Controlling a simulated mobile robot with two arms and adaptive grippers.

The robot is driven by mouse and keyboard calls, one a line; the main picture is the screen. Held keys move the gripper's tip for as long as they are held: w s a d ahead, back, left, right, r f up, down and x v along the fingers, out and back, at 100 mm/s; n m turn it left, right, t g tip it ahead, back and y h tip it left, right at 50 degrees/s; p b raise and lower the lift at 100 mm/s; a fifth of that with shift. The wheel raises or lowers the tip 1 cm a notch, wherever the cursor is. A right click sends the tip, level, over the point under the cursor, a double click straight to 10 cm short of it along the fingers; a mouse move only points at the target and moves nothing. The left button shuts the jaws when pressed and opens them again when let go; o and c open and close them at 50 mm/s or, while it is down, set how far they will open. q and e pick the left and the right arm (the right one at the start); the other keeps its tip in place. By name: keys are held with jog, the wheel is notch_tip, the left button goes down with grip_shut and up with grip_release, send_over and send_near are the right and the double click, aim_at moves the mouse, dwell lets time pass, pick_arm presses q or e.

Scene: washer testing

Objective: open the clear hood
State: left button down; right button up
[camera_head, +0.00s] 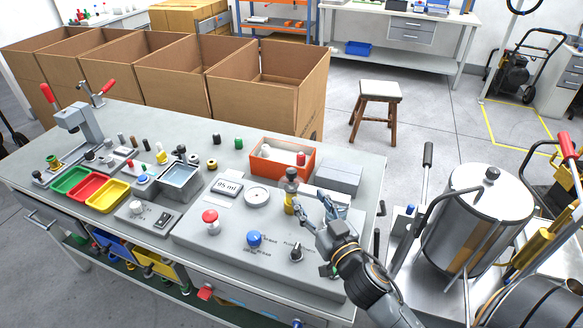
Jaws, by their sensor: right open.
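My right gripper (323,203) is over the right part of the grey test panel (215,259) on the workbench. Its fingers are spread and nothing shows between them. It is just right of a small brass and dark metal fixture (290,190); I cannot tell whether they touch. A small clear-looking square box (180,175) sits left of the panel, well away from the gripper. I cannot tell whether it is the clear hood, and no other hood stands out. My left gripper is not in view.
An orange bin (282,172) and a grey block (339,177) stand behind the fixture. Several cardboard boxes (262,100) line the back; a steel pot (484,225) stands right.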

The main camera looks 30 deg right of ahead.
aim_at(294, 176)
jog(key=w, duration=0.4)
jog(key=w+p, duration=0.1)
jog(key=w, duration=0.1)
jog(key=shift+w+d, duration=0.15)
jog(key=shift+d, duration=0.2)
jog(key=w+p, duration=0.1)
jog(key=w, duration=0.3)
jog(key=shift+w+d+f, duration=0.1)
jog(key=shift+w, duration=0.6)
jog(key=shift+w+f, duration=0.1)
jog(key=shift+w, duration=0.05)
jog(key=shift+c, duration=0.2)
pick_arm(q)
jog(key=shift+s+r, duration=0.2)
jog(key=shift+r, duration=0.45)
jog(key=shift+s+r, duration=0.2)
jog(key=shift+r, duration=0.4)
pick_arm(e)
grip_shut()
